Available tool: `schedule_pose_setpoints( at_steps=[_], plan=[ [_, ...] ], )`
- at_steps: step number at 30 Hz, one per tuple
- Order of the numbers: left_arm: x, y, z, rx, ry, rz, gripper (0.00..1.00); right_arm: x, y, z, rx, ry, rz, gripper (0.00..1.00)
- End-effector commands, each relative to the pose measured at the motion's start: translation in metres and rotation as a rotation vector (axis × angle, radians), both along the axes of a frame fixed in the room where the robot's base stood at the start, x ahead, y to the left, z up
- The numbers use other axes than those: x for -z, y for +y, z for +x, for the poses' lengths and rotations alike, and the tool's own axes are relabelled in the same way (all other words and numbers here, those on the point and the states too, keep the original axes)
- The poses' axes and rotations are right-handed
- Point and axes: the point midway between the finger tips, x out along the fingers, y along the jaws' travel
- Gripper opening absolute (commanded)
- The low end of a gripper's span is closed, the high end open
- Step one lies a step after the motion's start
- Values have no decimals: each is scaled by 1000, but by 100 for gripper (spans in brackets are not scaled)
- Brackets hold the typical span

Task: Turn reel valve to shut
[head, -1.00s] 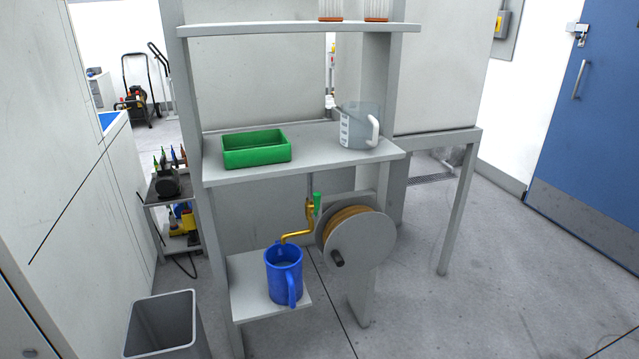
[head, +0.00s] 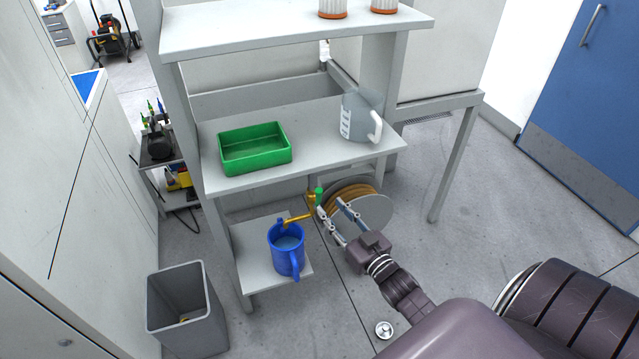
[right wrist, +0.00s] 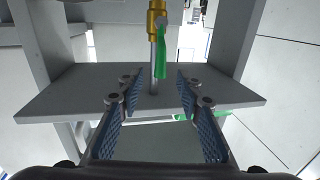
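The reel valve's green handle (head: 319,193) sits on a brass pipe (head: 298,219) beside the hose reel (head: 374,212). In the right wrist view the green handle (right wrist: 165,52) hangs along a grey pipe below the brass valve body (right wrist: 156,17). My right gripper (head: 330,207) is open and empty, with its fingertips close to the handle. In the right wrist view the two blue-padded fingers of this gripper (right wrist: 160,92) are spread, with the handle ahead of the gap. I cannot tell whether they touch it. My left gripper is not in view.
A blue jug (head: 287,254) stands on the low shelf under the spout. A green bin (head: 255,160) and a clear pitcher (head: 357,119) stand on the shelf above. A grey waste bin (head: 188,316) is at lower left. Floor is open at right.

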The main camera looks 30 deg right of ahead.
Motion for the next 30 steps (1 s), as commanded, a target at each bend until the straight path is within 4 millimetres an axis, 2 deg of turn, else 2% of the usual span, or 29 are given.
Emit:
schedule_pose_setpoints(
  at_steps=[9,15,20,28,30],
  plan=[
    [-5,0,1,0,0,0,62,-1,-1,44,-1,-1,-1,33],
    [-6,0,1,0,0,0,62,1,-2,65,0,1,0,33],
    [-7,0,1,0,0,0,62,1,-2,73,-1,2,0,33],
    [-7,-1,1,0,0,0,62,1,-2,73,-1,3,-1,33],
    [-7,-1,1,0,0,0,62,1,-2,73,-1,3,-1,25]
  ],
)
